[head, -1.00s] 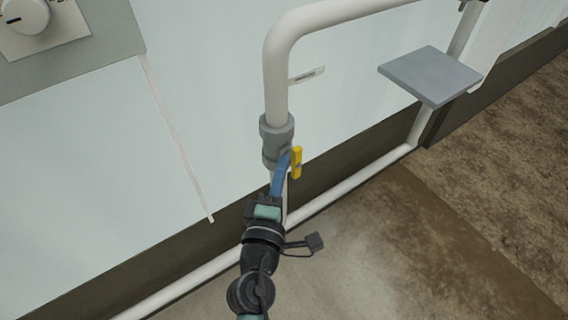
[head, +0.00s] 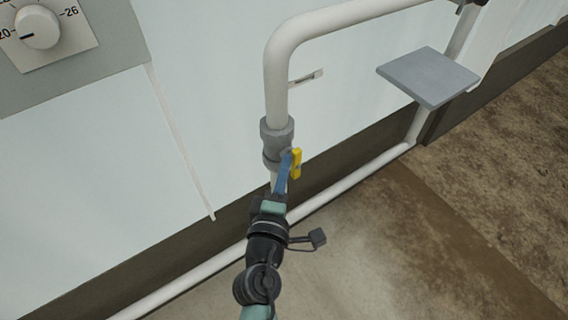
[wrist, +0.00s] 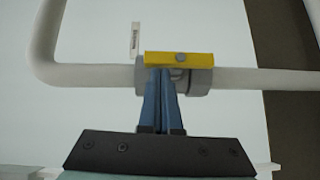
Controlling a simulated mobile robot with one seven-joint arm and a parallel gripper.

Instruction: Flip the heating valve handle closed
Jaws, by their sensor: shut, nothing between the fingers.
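The heating valve is a grey body (head: 277,138) on a white vertical pipe, left of centre in the head view. Its yellow handle (head: 297,163) stands upright, along the pipe. In the wrist view the yellow handle (wrist: 180,58) also lies along the pipe, with a bolt at its middle. My gripper (head: 287,158) has blue fingers that are shut and empty. The fingertips are at the valve, just left of the handle in the head view. In the wrist view my gripper (wrist: 161,72) reaches up to the handle's left half; whether it touches cannot be told.
The white pipe (head: 276,85) bends right above the valve. A small label (head: 306,77) is on the wall. A grey plate (head: 428,76) sticks out at the right. A dial (head: 38,27) is at the upper left. A low white pipe (head: 345,190) runs along the wall base.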

